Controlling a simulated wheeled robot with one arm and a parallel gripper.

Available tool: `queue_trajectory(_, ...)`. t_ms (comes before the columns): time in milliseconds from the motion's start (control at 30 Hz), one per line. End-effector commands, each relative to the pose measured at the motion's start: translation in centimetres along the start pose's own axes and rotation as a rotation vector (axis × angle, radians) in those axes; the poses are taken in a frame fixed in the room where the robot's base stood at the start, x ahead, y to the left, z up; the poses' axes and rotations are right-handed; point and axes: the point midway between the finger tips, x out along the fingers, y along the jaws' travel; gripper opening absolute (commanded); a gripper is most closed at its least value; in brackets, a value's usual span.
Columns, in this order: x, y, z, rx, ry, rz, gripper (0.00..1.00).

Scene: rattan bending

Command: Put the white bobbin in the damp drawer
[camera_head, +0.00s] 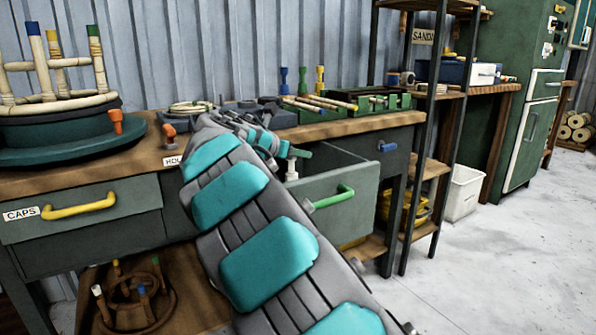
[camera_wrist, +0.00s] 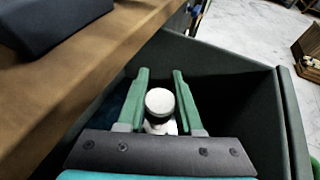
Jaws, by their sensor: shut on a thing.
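The white bobbin (camera_wrist: 160,103) sits between the two green fingers of my gripper (camera_wrist: 161,72) in the wrist view, and my gripper is shut on it. It also shows in the head view (camera_head: 291,173) as a small white shape under my gripper (camera_head: 300,153). The bobbin is over the pulled-out grey-green drawer with the green handle (camera_head: 334,197). The drawer's dark inside and far wall (camera_wrist: 235,60) show around my fingers. I cannot read a damp label on it. The bobbin's lower part is hidden, so I cannot tell whether it touches the drawer floor.
The wooden bench top (camera_wrist: 75,85) runs close along the left of the drawer in the wrist view. A shut drawer with a blue handle (camera_head: 388,147) is to the right. The CAPS drawer (camera_head: 80,210) is at left. A metal shelf rack (camera_head: 425,130) stands right of the bench.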

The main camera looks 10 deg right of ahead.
Motion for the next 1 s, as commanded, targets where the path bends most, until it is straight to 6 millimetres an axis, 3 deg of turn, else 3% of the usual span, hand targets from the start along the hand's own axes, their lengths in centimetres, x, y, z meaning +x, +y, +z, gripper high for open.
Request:
queue_trajectory(300, 1.5, -0.1, -3.7, 0.0, 0.001, -0.003, 0.0)
queue_trajectory(633, 1.6, -0.1, -3.8, -0.001, 0.001, -0.001, 0.0)
queue_trajectory(667, 1.6, 0.0, -3.8, 0.0, 0.001, -0.001, 0.37)
queue_trajectory(900, 1.6, 0.0, -3.8, 0.0, 0.001, -0.001, 0.64)
queue_trajectory(1000, 1.6, 0.0, -3.8, 0.0, 0.001, -0.001, 0.65)
